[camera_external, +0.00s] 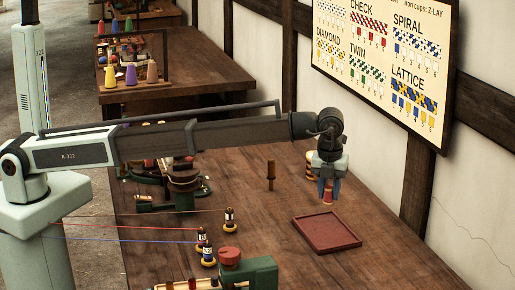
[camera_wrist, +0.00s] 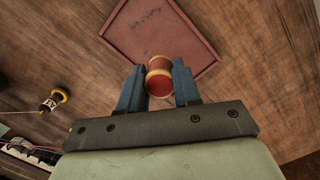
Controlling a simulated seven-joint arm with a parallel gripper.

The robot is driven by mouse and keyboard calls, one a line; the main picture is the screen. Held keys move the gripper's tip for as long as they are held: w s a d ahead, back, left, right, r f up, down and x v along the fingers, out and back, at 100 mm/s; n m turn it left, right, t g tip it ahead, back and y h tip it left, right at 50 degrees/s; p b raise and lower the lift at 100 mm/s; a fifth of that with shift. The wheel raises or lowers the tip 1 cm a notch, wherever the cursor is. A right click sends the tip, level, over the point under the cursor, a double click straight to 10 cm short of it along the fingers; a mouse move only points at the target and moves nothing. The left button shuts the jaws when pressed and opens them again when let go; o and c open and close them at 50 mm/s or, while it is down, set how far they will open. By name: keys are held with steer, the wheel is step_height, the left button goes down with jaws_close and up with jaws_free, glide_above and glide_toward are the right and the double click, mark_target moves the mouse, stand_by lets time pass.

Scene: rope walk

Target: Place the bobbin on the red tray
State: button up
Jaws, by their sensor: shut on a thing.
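The bobbin (camera_wrist: 159,77) is a red spool with yellowish rims. My gripper (camera_wrist: 158,84) is shut on it, with a blue finger on each side. In the external view the bobbin (camera_external: 328,196) hangs below my gripper (camera_external: 327,187), at the back right of the bench. The red tray (camera_external: 327,232) is a shallow square tray, in front of the gripper in that view. No thing shows in the tray. In the wrist view the tray (camera_wrist: 118,22) lies behind the bobbin, whose upper end overlaps the tray's near corner. The gap between bobbin and bench is hard to judge.
A wooden peg (camera_external: 271,175) stands left of the gripper. A striped post (camera_external: 312,165) stands just behind it. Threaded bobbins (camera_external: 230,221) and a green device with a red knob (camera_external: 230,257) stand at the left front. The bench around the tray is clear.

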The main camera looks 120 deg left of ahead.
mark_target(328, 189)
steer(key=shift+f, duration=4.4)
steer(key=shift+f, duration=0.1)
steer(key=o, duration=1)
steer(key=r, duration=0.4)
steer(key=d+r, duration=0.1)
steer(key=r, duration=0.7)
steer(key=shift+w+d+r, duration=0.1)
steer(key=shift+d, duration=0.15)
